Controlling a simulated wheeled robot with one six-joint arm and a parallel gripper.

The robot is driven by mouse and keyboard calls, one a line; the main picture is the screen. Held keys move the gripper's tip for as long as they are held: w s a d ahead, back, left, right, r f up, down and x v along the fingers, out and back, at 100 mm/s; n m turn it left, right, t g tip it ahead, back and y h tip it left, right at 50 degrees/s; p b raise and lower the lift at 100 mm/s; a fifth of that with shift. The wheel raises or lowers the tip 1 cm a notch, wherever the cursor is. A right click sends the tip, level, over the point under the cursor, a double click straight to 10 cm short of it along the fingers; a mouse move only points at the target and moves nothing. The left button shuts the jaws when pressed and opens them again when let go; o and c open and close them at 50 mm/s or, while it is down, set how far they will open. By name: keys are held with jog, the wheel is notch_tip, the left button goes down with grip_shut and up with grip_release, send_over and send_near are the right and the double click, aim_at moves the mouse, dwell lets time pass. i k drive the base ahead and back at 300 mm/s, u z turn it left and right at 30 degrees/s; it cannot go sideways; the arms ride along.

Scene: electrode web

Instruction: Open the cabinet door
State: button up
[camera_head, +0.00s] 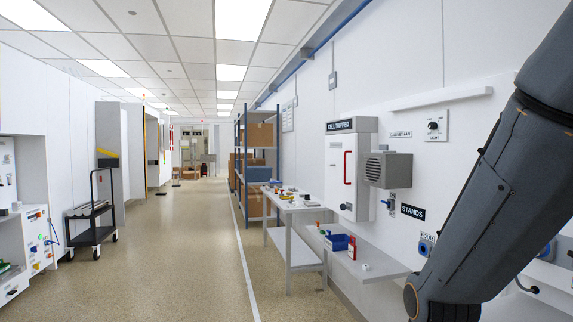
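A round dark knob or lock (346,206) sits low on the front. My dark grey arm fills the right edge of the view, to the right of the cabinet and apart from it in the picture. My gripper is out of view.
A grey vented box (388,169) sticks out right of the cabinet. Below are a shelf (385,270) with a blue bin (337,242) and red bottle (352,247), and a workbench (290,207) with small parts. A black cart (93,235) stands left; the aisle floor (185,260) is clear.

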aim_at(341, 150)
jog(key=u, duration=0.4)
jog(key=i, duration=2)
jog(key=z, duration=0.35)
jog(key=i, duration=1.35)
jog(key=z, duration=0.15)
